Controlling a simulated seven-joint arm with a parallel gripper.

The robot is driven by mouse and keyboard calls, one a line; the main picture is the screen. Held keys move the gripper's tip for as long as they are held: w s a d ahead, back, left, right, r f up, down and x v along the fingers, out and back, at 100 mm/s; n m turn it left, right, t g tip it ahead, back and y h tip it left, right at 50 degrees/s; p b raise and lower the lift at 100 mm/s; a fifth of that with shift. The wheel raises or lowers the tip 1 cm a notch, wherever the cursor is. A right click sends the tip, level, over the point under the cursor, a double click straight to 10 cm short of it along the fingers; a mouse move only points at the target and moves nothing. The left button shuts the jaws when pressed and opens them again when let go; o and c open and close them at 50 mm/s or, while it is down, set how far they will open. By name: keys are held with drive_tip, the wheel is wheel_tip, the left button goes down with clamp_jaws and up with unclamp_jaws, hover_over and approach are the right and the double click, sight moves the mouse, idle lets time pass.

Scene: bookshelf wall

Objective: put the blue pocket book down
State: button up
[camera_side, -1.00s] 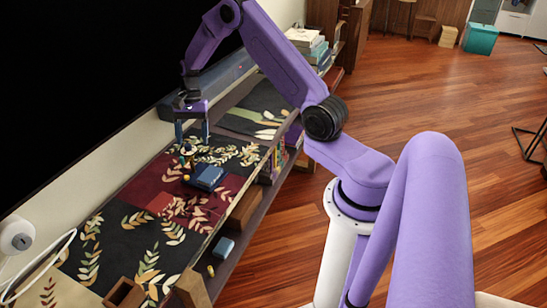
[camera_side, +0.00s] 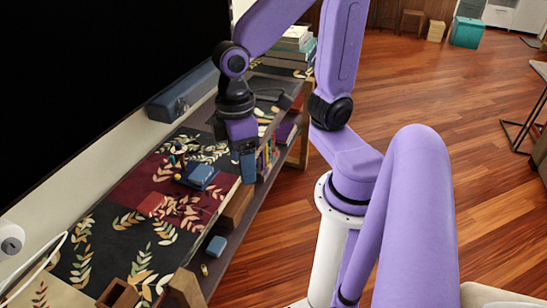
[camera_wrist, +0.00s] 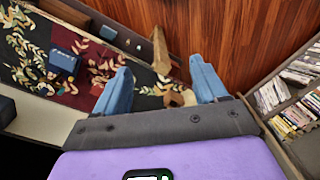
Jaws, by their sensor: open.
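A blue book (camera_side: 200,176) lies flat on the patterned cloth of the upper shelf (camera_side: 128,220), partly over its dark red patch. It also shows in the wrist view (camera_wrist: 64,62), at the upper left, apart from my fingers. A smaller light blue block-like thing (camera_side: 216,246) rests on the lower shelf; I cannot tell if it is a book. My gripper (camera_side: 247,172) is by the shelf's front edge, to the right of the blue book. In the wrist view its two blue fingers (camera_wrist: 161,82) are spread wide with nothing between them.
A dark screen (camera_side: 90,90) and a blue-grey bar (camera_side: 180,95) line the wall. Upright books fill the shelf beside (camera_wrist: 290,100). Wooden floor (camera_side: 440,110) lies open at right.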

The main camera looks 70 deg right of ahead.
drive_tip(key=s+d+n, duration=0.2)
drive_tip(key=s+n, duration=0.2)
drive_tip(key=s, duration=0.2)
drive_tip(key=shift+t, duration=0.4)
